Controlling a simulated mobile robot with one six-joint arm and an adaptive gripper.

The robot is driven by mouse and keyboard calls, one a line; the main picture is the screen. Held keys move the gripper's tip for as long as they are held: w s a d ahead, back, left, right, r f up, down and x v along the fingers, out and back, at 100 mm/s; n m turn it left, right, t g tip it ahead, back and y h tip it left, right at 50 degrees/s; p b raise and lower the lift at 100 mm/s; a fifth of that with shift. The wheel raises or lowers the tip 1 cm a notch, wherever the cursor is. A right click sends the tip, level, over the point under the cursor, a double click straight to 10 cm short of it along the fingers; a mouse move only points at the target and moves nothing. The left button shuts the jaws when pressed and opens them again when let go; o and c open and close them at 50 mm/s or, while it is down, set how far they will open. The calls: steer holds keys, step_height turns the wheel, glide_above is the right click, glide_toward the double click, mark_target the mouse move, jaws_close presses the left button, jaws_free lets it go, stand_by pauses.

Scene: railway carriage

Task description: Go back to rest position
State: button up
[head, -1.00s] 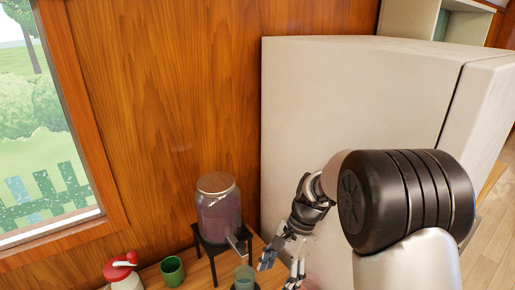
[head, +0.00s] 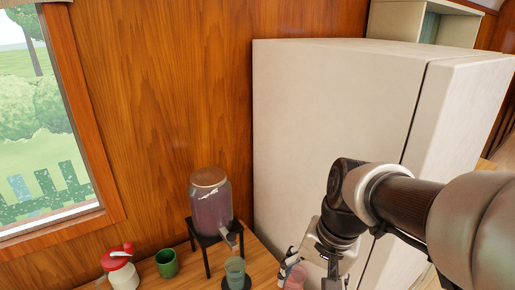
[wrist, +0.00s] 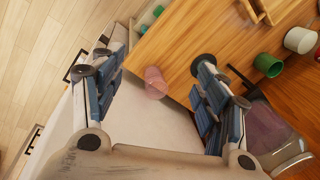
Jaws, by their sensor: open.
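My gripper (head: 308,272) is open and empty at the bottom of the head view, beside the white fridge and right of the drink dispenser. In the wrist view my gripper (wrist: 155,65) has its two blue-padded fingers spread wide. A pink cup (wrist: 155,82) shows between them near the counter edge, not held. It also shows partly in the head view (head: 295,279), behind the gripper.
The dispenser (head: 211,205) stands on a black stand, with a greenish glass (head: 235,269) under its tap. A green cup (head: 166,263) and a red-topped white jar (head: 121,270) are left. The tall white fridge (head: 330,115) is close to my arm.

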steer(key=s+d+r+n+t+h, duration=0.1)
steer(key=s+d+n, duration=0.1)
steer(key=s, duration=0.4)
steer(key=s+d+r+n+t, duration=0.1)
steer(key=s+d+n+t, duration=0.1)
steer(key=s, duration=0.4)
steer(key=shift+d+r+n+t+h, duration=0.15)
steer(key=shift+r+n+t+h, duration=0.2)
steer(key=shift+n, duration=0.35)
